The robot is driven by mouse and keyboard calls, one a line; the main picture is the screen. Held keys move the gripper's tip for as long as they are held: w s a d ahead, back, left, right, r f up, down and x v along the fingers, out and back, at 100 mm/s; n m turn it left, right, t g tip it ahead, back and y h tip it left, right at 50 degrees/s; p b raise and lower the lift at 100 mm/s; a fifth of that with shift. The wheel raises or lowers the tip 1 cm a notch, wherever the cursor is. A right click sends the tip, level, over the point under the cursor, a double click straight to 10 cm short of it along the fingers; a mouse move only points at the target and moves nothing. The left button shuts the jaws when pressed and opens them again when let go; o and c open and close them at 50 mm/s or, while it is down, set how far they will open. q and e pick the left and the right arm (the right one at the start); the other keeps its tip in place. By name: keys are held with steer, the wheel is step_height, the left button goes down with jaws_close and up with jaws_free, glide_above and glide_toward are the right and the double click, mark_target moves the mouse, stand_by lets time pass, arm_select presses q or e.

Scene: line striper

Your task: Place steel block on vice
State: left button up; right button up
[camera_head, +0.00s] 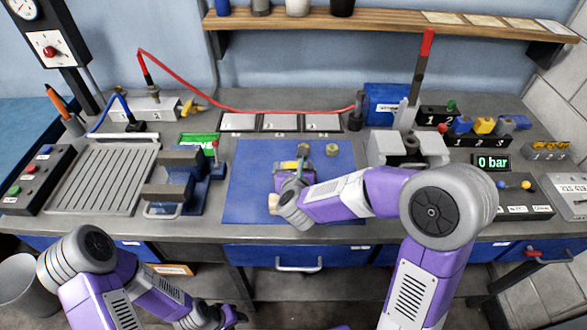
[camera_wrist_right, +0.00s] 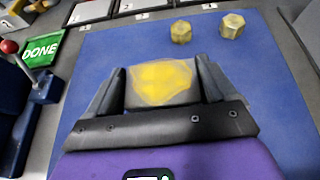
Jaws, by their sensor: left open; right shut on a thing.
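The vice (camera_head: 170,195), blue with two dark jaws, stands left of the blue mat in the head view. My right gripper (camera_head: 296,169) is over the mat, right of the vice. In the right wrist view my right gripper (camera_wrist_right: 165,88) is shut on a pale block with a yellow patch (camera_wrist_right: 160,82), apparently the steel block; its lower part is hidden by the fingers. I cannot tell whether the block touches the mat. My left gripper (camera_head: 232,317) is open and low at the bottom edge, in front of the bench and away from the vice.
Two brass hexagonal pieces (camera_wrist_right: 207,28) stand on the blue mat (camera_head: 250,205) beyond the right gripper. A red-knobbed lever (camera_head: 215,150) and green DONE sign (camera_head: 200,140) are by the vice. A grey clamp with a tall red-tipped lever (camera_head: 425,60) stands right. A ribbed tray (camera_head: 100,180) lies left.

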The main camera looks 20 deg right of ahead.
steer(key=shift+f, duration=0.1)
steer(key=o, duration=1.3)
